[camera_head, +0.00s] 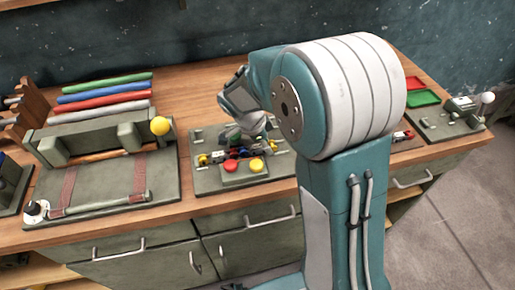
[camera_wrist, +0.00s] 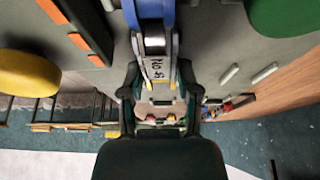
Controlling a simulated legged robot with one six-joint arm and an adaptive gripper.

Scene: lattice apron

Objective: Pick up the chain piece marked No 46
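In the wrist view a chain piece (camera_wrist: 156,67) with a pale label lies between my fingers. The label reads "No 4" and a last digit that is hard to make out. A blue part (camera_wrist: 151,12) sits at its upper end. My gripper (camera_wrist: 155,50) is drawn in narrow, its fingers close along both sides of the piece. In the head view my gripper (camera_head: 252,138) is low over the grey board, at the row of coloured chain pieces (camera_head: 238,154). The fingertips are small and partly hidden there.
The board (camera_head: 205,184) carries a red button (camera_head: 230,167) and a yellow button (camera_head: 256,165) in front of the chain. A fixture with a yellow ball (camera_head: 160,126) and coloured rods (camera_head: 105,88) stands left. Red and green trays (camera_head: 424,98) lie at the right.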

